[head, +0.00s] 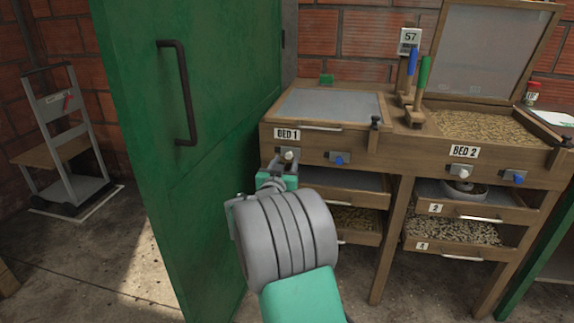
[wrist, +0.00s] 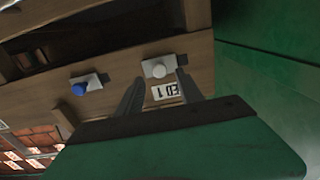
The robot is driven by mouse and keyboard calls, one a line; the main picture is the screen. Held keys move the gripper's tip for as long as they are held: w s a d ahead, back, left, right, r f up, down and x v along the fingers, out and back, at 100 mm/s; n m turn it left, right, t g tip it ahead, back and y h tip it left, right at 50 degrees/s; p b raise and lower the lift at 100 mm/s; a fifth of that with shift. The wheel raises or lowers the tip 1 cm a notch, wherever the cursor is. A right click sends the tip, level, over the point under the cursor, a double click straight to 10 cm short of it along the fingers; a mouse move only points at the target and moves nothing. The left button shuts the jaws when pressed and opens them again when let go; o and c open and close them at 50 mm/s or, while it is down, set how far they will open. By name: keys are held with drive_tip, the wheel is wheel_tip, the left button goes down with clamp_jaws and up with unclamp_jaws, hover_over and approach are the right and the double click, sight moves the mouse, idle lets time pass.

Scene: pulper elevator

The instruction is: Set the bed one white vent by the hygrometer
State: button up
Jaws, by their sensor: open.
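The bed one white vent knob (head: 289,156) sits on a small metal plate under the BED 1 label (head: 287,133) on the wooden front. In the wrist view the white knob (wrist: 159,69) shows between the tips of my gripper (wrist: 159,78). The fingers are apart on either side of it; I cannot tell whether they touch it. My gripper (head: 279,165) partly overlaps the vent plate in the head view. The hygrometer (head: 410,37) on the back brick wall reads 57.
A blue knob (head: 339,160) sits right of the white one. Bed 2 (head: 463,151) has its own white and blue knobs, and its lid (head: 490,48) is raised. A large green door (head: 190,120) stands close on the left. Drawers (head: 350,198) lie below bed 1.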

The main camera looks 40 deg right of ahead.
sight(288, 156)
drive_tip(key=shift+x, duration=1.55)
drive_tip(key=shift+c, duration=0.4)
drive_tip(key=shift+a, duration=0.1)
clamp_jaws()
